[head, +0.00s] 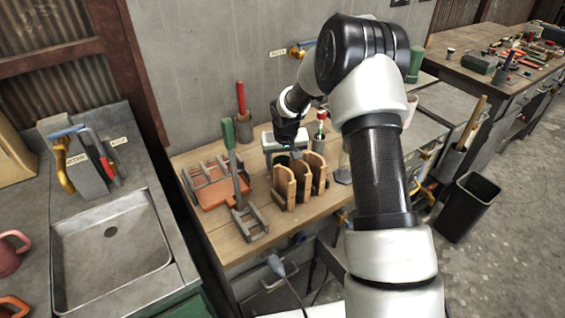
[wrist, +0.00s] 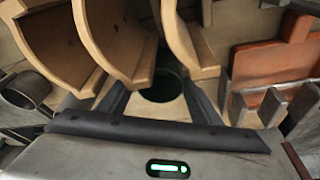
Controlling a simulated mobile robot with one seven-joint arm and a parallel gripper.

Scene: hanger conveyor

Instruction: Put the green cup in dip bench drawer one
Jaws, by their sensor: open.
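A dark green, round-mouthed cup (wrist: 163,86) shows in the wrist view, between my two fingers and close to the curved wooden pieces. My gripper (wrist: 153,88) is open around it, and I cannot tell whether either finger touches it. In the head view my gripper (head: 296,153) is low over the wooden bench top, behind the upright wooden holders, and the cup there is hidden. A drawer front with a handle (head: 275,279) is under the bench's front edge and looks shut. I cannot read its number.
Wooden holders (head: 301,179) stand right in front of my gripper. An orange tray with grey racks (head: 212,187) and a green-handled tool (head: 231,150) are to the left. A sink (head: 112,235) is at far left, a black bin (head: 468,207) at right. Another green upright object (head: 415,62) stands behind my arm.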

